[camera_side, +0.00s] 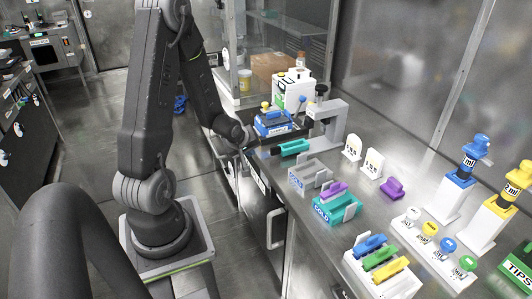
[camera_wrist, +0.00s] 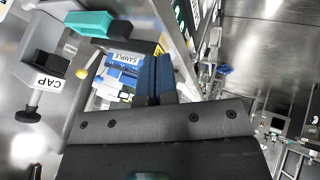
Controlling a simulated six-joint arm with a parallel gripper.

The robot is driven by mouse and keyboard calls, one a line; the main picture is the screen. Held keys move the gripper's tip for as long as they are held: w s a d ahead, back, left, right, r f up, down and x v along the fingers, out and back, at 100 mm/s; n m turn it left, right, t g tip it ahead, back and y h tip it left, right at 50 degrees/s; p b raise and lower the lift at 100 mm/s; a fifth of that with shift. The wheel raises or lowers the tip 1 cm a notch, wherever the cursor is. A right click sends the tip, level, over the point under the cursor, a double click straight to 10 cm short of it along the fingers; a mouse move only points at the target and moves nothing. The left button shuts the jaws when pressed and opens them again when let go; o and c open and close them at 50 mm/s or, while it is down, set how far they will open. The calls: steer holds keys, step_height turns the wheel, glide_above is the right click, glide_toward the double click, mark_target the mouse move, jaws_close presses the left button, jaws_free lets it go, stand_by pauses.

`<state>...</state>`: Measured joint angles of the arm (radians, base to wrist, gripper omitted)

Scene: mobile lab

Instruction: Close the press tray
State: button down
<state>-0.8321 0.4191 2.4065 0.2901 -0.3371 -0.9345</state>
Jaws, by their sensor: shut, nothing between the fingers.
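The press is a grey C-shaped frame (camera_side: 329,124) with a black knob on top. In the wrist view its grey body (camera_wrist: 30,65) is at the left and carries a CAP label (camera_wrist: 47,81). A teal block (camera_side: 295,147) sits at the front of the press; it also shows in the wrist view (camera_wrist: 84,23), on a dark slab that looks like the tray (camera_wrist: 128,44). My gripper (camera_wrist: 153,60) is shut and empty, beside the teal block's end of the tray. I cannot tell whether it touches the tray. In the side view its fingertips are hard to make out.
A blue SAMPLE rack (camera_side: 272,124) stands just behind my gripper. A white box (camera_side: 293,91) is farther back. Grey and teal COLD holders (camera_side: 336,209), a tube rack (camera_side: 382,271) and pipette stands (camera_side: 453,198) fill the bench toward the front.

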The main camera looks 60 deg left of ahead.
mark_target(292, 147)
steer(key=x, duration=0.6)
steer(key=shift+f, duration=0.1)
steer(key=w, duration=0.2)
steer(key=shift+w, duration=1.05)
steer(key=w, duration=1)
